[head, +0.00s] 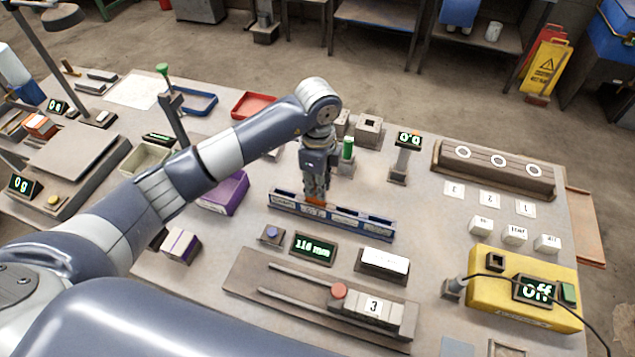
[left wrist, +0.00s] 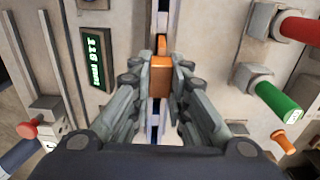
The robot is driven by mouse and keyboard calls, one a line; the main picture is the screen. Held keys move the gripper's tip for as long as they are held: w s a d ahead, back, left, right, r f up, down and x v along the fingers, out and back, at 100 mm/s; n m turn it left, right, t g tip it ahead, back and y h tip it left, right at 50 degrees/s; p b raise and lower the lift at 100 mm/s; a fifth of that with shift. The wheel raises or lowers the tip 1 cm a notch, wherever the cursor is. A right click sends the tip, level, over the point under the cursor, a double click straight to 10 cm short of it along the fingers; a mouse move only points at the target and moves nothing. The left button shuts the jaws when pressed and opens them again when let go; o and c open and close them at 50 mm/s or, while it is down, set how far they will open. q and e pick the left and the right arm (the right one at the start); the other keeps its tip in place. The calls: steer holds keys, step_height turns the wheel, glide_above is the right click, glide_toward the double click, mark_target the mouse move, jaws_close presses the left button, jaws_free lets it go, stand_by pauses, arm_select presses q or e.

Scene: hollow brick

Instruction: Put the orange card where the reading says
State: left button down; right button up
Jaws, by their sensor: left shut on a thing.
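The orange card (head: 316,201) is between the fingers of my left gripper (head: 315,196), which is shut on it. The card also shows in the left wrist view (left wrist: 160,80), in line with the long blue slotted rack (head: 350,224). Its lower edge is at the rack; I cannot tell how deep it sits in a slot. The rack has several pale labels along its front, too small to read. A dark display (head: 313,248) in front of the rack reads 116 mm in green. My right gripper is not in view.
A slide gauge (head: 320,300) with a red knob and a block marked 3 lies in front. A white-topped block (head: 384,262) is beside the display. A yellow box (head: 510,300) at right reads Off.

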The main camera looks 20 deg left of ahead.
arm_select(q)
steer(key=shift+f+b, duration=1.05)
steer(key=shift+f, duration=0.6)
steer(key=c, duration=1.5)
jaws_free()
steer(key=shift+o, duration=0.2)
steer(key=shift+r, duration=0.2)
step_height(320, 180, up, 12)
steer(key=shift+f, duration=0.1)
steer(key=shift+f, duration=0.15)
